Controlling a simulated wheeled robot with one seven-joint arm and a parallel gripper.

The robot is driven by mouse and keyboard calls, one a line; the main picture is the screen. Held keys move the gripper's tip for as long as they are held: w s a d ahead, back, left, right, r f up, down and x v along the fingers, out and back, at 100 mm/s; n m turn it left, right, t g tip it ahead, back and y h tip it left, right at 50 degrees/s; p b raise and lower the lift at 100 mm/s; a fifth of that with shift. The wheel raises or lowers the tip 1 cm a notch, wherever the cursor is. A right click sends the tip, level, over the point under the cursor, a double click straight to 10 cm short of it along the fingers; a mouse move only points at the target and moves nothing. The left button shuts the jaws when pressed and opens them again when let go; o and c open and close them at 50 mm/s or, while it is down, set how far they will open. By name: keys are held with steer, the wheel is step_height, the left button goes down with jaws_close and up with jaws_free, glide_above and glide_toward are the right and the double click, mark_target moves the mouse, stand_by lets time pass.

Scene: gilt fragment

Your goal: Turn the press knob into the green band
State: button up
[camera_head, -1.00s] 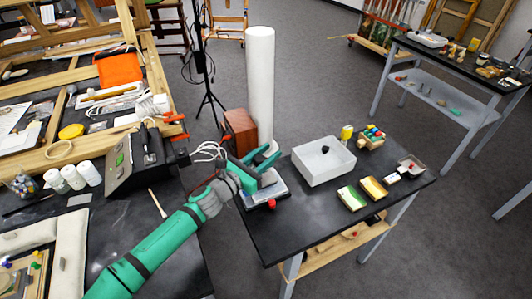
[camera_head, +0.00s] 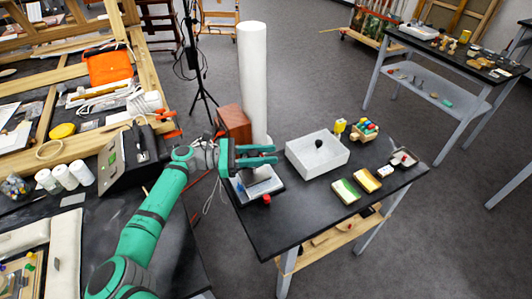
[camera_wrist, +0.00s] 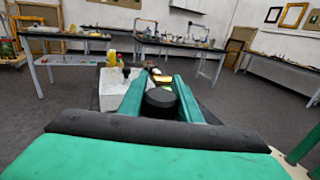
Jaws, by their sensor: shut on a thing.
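The press (camera_head: 262,187), a low grey and white device with a dark base, sits at the left end of the black table. My gripper (camera_head: 273,155) is over it, with its teal fingers level and pointing right. In the wrist view my gripper (camera_wrist: 160,92) has a finger on each side of a round black knob (camera_wrist: 161,101), shut on it. The fingers hide most of the knob in the head view. No green band or pointer mark on the press can be made out. A small red part (camera_head: 267,199) shows at the press's front edge.
A white bin (camera_head: 317,158) with a dark item stands right of the press. Sponges (camera_head: 345,191) and small items lie further right. A reddish-brown box (camera_head: 233,122) and a tall white cylinder (camera_head: 252,80) stand behind. The table's front middle (camera_head: 300,215) is clear.

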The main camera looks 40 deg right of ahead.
mark_target(247, 156)
steer(key=shift+s+a+r+m+g+y, duration=0.1)
steer(key=shift+a+m+g+y, duration=0.05)
steer(key=shift+m+g+y, duration=0.3)
steer(key=o, duration=1.1)
steer(key=shift+v, duration=5.5)
